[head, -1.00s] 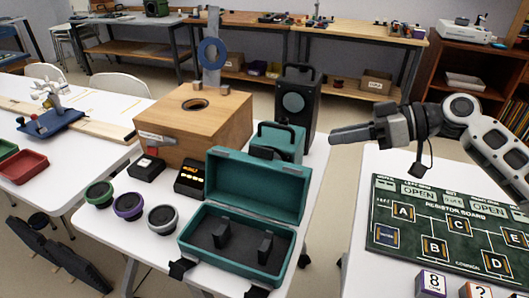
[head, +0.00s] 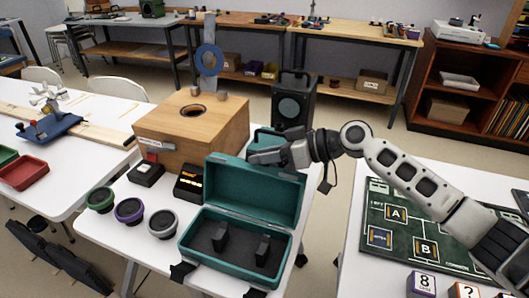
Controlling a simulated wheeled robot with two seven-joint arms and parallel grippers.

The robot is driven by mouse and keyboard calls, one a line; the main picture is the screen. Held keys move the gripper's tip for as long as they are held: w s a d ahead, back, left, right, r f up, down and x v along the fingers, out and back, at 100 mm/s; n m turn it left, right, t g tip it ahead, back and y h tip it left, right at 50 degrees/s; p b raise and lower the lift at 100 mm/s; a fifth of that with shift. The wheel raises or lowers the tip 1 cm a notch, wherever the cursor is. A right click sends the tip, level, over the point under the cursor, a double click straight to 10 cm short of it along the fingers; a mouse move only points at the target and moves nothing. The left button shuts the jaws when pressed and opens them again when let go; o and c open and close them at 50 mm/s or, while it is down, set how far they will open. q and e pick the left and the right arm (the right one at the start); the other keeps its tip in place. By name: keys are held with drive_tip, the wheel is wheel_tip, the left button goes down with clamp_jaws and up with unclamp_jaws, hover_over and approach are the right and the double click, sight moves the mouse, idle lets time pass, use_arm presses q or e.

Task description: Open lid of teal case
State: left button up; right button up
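The teal case (head: 222,262) stands on the white table in front of me. Its lid (head: 255,190) stands up at the back, so the case is open. Two black supports (head: 262,250) show inside the case. My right gripper (head: 254,156) reaches in from the right, at the lid's top edge. It overlaps the edge in the head view; I cannot tell whether it touches it. Its fingers are seen side-on, and their opening cannot be made out. My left gripper is not in view.
Green (head: 100,199), purple (head: 129,210) and grey (head: 162,222) speaker-like rounds stand left of the case. A wooden box (head: 213,125), another teal object (head: 266,134) and a black speaker (head: 292,100) stand behind. A resistor board (head: 400,250) lies at right.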

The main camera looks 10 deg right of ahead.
sight(260, 169)
clamp_jaws()
drive_tip(key=shift+s+a+r+n+p, duration=0.4)
drive_tip(key=shift+s+a+r+p, duration=0.25)
drive_tip(key=shift+s, duration=0.3)
drive_tip(key=shift+s+a, duration=0.25)
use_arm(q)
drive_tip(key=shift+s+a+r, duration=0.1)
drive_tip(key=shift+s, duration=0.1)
use_arm(e)
unclamp_jaws()
drive_tip(key=shift+r, duration=0.1)
